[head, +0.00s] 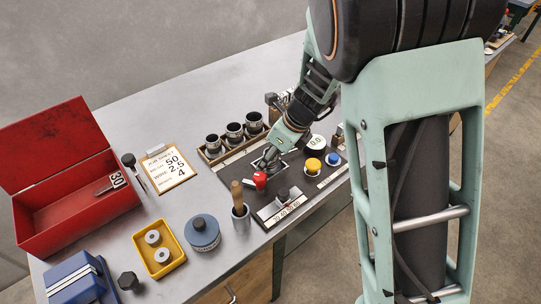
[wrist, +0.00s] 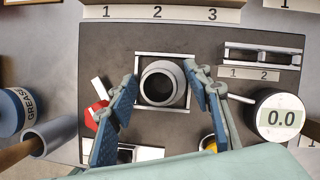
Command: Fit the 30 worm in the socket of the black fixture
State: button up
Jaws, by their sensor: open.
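A grey metal piece with a white 30 tag (head: 116,180) lies in the red toolbox at the left of the head view; I take it as the 30 worm. My gripper (wrist: 163,78) is open and empty above the fixture, one finger on each side with gaps.
The red toolbox (head: 72,222) is open. A job sheet (head: 169,168), yellow tray (head: 170,266), grease tin (head: 203,234) and handled cup (head: 241,218) stand between it and the dark board. A red knob (wrist: 98,115) and round 0.0 gauge (wrist: 281,116) flank the fixture.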

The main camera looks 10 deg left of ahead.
jog(key=shift+r, duration=0.1)
jog(key=v, duration=1.2)
